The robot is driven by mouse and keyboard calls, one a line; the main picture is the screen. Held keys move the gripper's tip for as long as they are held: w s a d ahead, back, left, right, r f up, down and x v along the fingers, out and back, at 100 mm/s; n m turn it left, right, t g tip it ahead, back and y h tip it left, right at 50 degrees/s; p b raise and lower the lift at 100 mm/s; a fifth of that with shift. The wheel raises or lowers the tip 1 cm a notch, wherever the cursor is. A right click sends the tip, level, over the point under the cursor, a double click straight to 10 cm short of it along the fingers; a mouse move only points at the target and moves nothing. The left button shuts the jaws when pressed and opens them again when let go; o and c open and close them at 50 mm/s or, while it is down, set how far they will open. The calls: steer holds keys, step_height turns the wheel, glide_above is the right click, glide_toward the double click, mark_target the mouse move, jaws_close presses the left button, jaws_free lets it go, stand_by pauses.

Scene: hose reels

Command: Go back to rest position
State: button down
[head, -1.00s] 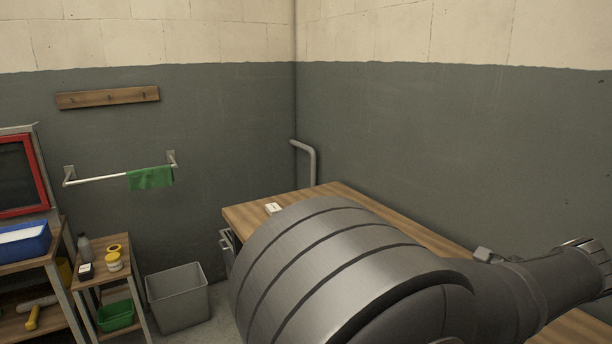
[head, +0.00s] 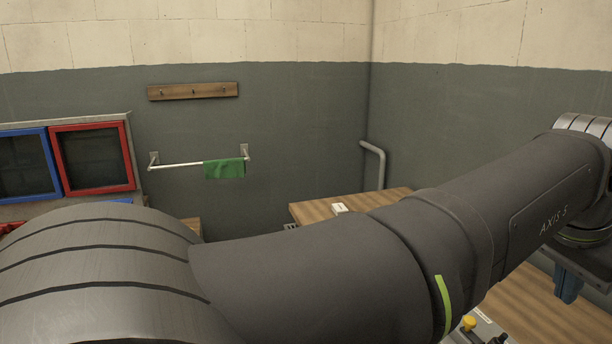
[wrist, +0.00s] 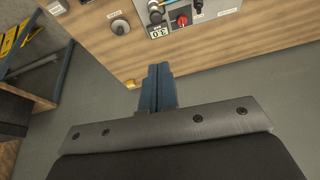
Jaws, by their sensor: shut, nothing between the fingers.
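My gripper (wrist: 158,82) is shut and empty in the wrist view, its two blue fingers side by side. They point at the edge of a wooden bench top, with no thing between them. In the head view, my gripper (head: 567,284) shows in part at the far right, below the end of my arm and over the wooden bench (head: 545,305). My dark arm stretches across the lower part of the head view and hides much of the bench and floor.
A grey panel (wrist: 214,10) with a red knob (wrist: 182,20) lies on the bench. A green cloth (head: 224,168) hangs on a wall rail. Red and blue framed boxes stand at left. Grey floor is open below the bench.

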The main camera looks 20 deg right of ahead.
steer(key=x, duration=0.3)
steer(key=shift+d+f, duration=0.25)
steer(key=shift+f, duration=0.1)
stand_by(0.4)
stand_by(1.5)
steer(key=shift+w+d+f+m+t+y, duration=0.15)
steer(key=shift+d+f+m+t+y, duration=0.2)
steer(key=shift+m+t, duration=0.2)
steer(key=shift+w+d+f+m+t+y, duration=0.25)
steer(key=shift+d+f+m+t, duration=0.15)
steer(key=shift+m, duration=0.25)
